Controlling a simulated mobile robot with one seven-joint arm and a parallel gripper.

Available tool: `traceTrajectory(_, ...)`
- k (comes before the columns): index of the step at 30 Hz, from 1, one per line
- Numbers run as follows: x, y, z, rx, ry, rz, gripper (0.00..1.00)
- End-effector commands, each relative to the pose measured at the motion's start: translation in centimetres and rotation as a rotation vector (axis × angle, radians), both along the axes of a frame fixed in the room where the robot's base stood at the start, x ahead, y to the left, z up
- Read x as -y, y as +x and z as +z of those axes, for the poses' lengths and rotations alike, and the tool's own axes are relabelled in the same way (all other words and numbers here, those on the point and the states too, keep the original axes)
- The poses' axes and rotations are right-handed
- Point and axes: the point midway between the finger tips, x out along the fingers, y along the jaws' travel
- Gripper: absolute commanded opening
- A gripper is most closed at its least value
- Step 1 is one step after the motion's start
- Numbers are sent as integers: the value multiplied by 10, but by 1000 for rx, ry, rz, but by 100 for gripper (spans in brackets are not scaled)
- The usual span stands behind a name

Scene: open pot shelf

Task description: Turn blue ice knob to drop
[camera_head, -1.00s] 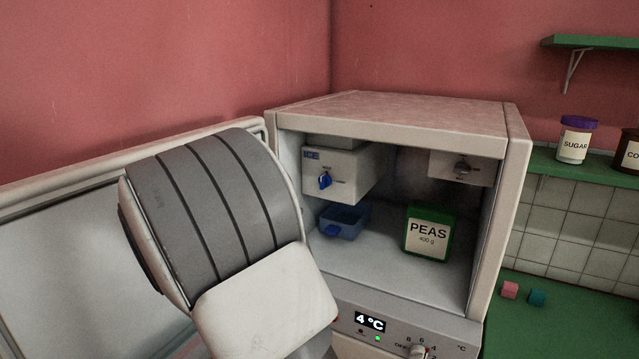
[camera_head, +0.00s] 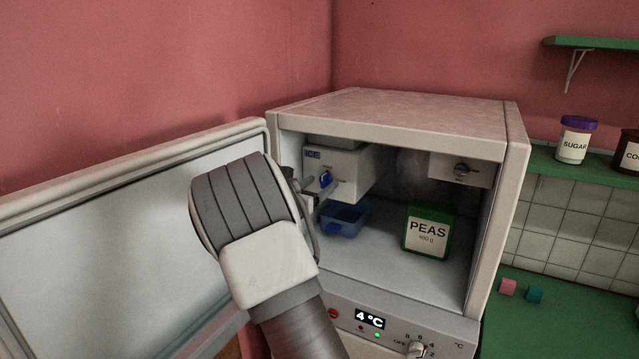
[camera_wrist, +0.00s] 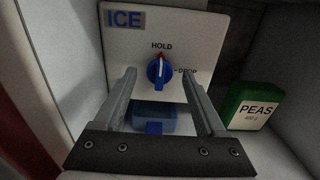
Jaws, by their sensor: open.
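The blue ice knob (camera_wrist: 158,73) is on the front of the white ICE box (camera_wrist: 195,35), with its red mark up at HOLD; DROP is printed to its right. It also shows in the head view (camera_head: 326,178). My gripper (camera_wrist: 160,85) is open, with one finger on each side of the knob in the wrist view. In the head view the gripper (camera_head: 318,188) is at the front of the box. I cannot tell whether a finger touches the knob. A blue tray (camera_wrist: 156,118) stands below the box, partly hidden by my gripper.
A green PEAS box (camera_head: 427,231) stands on the compartment floor to the right. Another white box with a dark knob (camera_head: 461,169) hangs at the upper right. The opened door (camera_head: 110,240) is at the left. The compartment's right wall (camera_head: 500,215) bounds the space.

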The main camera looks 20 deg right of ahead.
Motion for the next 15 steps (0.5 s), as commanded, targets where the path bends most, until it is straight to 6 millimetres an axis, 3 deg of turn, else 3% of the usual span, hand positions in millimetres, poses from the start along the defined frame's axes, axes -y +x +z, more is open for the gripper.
traceTrajectory(8,2,1,0,0,0,0,73)
traceTrajectory(15,1,1,0,0,0,0,33)
